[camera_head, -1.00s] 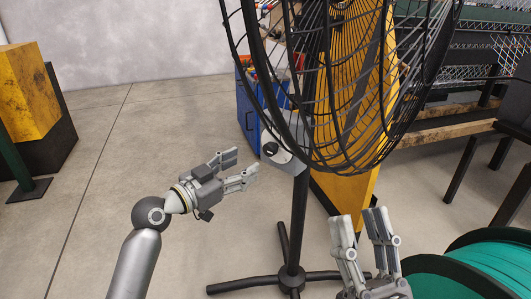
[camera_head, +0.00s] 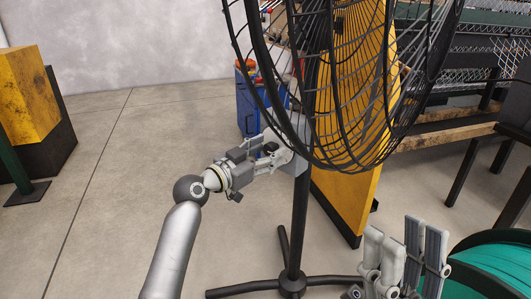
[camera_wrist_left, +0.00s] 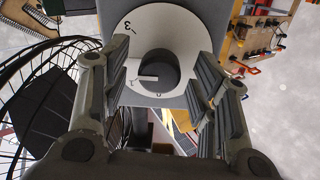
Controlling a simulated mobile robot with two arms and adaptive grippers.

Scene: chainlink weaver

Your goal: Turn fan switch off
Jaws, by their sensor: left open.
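The fan (camera_head: 340,90) stands on a black pole with its large wire cage tilted. Its switch is a dark round knob (camera_wrist_left: 158,72) on a white dial plate (camera_wrist_left: 185,32) with small black marks, seen in the left wrist view. My left gripper (camera_head: 279,148) is at the switch housing in the head view, hiding much of it. In the wrist view its open fingers stand on either side of the knob, with a gap to each side; contact is not visible. My right gripper (camera_head: 402,250) is open and empty at the lower right, away from the fan.
The fan's pole (camera_head: 299,225) and black feet (camera_head: 245,285) stand below the cage. A yellow panel (camera_head: 345,195) is behind it, and a blue cabinet (camera_head: 246,110) farther back. A teal spool (camera_head: 495,270) is at lower right.

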